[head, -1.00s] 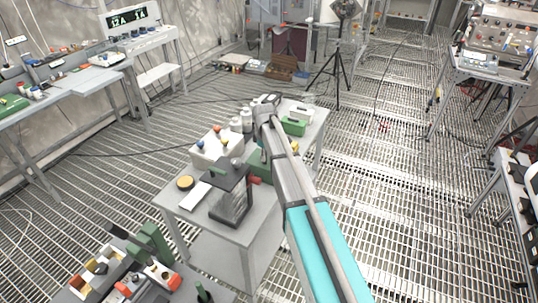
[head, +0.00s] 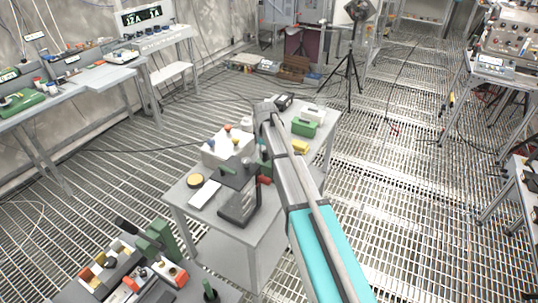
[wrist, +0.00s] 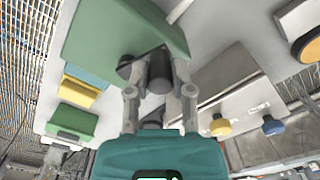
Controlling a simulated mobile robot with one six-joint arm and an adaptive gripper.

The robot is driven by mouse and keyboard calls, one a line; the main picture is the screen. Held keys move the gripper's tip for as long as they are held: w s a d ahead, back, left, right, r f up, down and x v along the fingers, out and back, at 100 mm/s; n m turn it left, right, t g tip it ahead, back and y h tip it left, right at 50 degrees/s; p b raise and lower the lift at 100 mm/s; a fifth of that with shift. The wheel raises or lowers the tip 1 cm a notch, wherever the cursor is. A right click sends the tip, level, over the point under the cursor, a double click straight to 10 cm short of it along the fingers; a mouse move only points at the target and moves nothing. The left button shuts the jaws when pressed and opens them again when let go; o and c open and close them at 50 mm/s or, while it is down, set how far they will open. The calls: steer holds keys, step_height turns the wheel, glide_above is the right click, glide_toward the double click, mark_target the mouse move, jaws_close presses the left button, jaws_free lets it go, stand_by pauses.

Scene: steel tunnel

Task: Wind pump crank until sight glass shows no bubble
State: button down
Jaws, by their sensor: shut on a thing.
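In the wrist view my gripper (wrist: 157,85) is shut on a dark cylindrical grip, the crank handle (wrist: 161,68), with one finger on each side. The handle stands close to a large green block (wrist: 115,30), which looks like the pump body. In the head view my arm covers the gripper and most of the pump; only a little dark green (head: 265,153) shows at the arm's left edge. I cannot make out the sight glass or any bubble in either view.
The small grey table (head: 250,235) carries a white box with coloured knobs (head: 222,152), a dark stand (head: 238,205), a yellow block (head: 300,146) and a green case (head: 305,127). A tripod (head: 350,75) stands behind. The grating floor at right is mostly clear.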

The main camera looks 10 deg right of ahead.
steer(key=m, duration=0.1)
steer(key=w+m, duration=0.1)
steer(key=m, duration=0.1)
steer(key=w+m, duration=0.1)
steer(key=shift+a+m, duration=0.3)
steer(key=shift+a, duration=0.05)
steer(key=m, duration=0.2)
steer(key=w+m, duration=0.1)
steer(key=shift+w+m, duration=0.2)
steer(key=shift+m, duration=0.2)
steer(key=m, duration=0.1)
steer(key=w+m, duration=0.1)
steer(key=m, duration=0.2)
steer(key=shift+w+d, duration=0.3)
steer(key=shift+w+d+m, duration=0.2)
steer(key=shift+m, duration=0.65)
steer(key=shift+w+d+m, duration=0.15)
steer(key=shift+m, duration=0.7)
steer(key=shift+c, duration=2.4)
jaws_free()
